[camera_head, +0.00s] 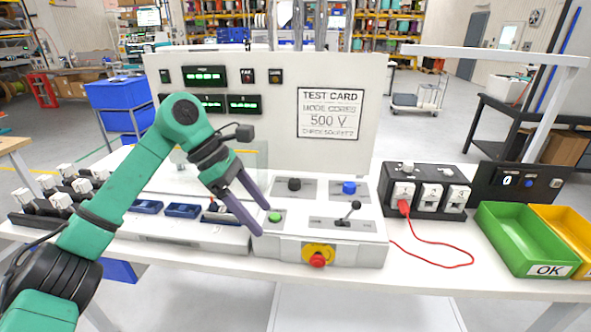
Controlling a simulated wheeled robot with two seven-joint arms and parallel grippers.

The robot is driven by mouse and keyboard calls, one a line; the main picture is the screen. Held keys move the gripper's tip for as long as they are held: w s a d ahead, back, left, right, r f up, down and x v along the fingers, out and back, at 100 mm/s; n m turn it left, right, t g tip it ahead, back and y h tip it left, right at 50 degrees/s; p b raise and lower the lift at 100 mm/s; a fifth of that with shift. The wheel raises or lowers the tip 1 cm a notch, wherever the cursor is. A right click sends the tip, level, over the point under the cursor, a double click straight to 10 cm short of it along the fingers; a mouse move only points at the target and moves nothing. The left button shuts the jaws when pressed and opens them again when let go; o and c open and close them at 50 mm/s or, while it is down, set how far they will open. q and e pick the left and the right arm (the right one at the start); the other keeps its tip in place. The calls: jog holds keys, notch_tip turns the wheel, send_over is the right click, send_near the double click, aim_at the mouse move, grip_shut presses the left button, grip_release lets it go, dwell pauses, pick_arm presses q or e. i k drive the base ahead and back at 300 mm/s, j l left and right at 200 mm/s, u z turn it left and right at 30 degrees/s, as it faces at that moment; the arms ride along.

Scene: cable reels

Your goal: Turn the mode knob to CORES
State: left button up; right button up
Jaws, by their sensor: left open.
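The control box has a black knob (294,184) and a blue knob (349,188) on its sloping top. Their labels are too small to read, so I cannot tell which is the mode knob or where it points. The test card (330,113) on the white panel reads MODE CORES and 500 V. My left gripper (263,220) is open and empty, its fingers pointing down beside the green button (275,217), to the front left of the black knob. It looks apart from both knobs. My right gripper is not in view.
A black lever (349,213) stands right of the green button. A red stop button (317,260) is on the box front. Right are a socket block (426,190) with a red cable (440,243), a green OK bin (527,240) and a yellow bin (570,238).

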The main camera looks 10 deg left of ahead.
aim_at(294, 183)
jog(key=i, duration=1.1)
